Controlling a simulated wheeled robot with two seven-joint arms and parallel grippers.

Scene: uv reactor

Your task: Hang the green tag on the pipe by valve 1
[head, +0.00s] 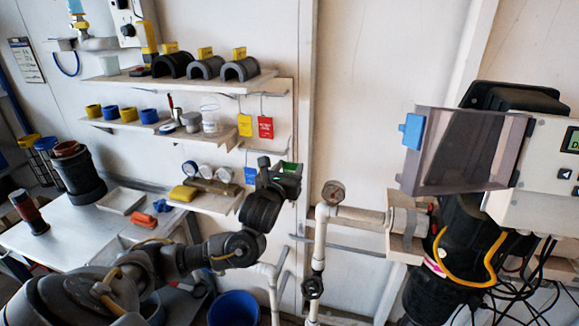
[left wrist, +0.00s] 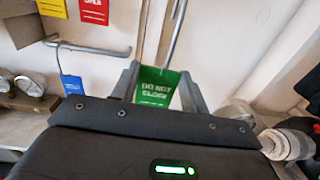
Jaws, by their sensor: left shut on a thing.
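The green tag (left wrist: 157,87) carries white lettering and sits between the fingers of my left gripper (left wrist: 160,85). A thin grey wire rises above it in the left wrist view. In the head view, only a small green patch of the tag (head: 291,168) shows at my left gripper (head: 280,172), which is shut on it, in front of the wall right of the shelves. A white pipe (head: 320,240) stands to the gripper's right, apart from it, with a dark valve (head: 313,287) low on it. I cannot read any valve number. My right gripper is not in view.
Yellow (head: 245,125), red (head: 265,127) and blue (head: 251,175) tags hang at the shelf ends, close to my left gripper. A blue bucket (head: 233,308) stands below. At right are a control box (head: 540,160) and loose cables.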

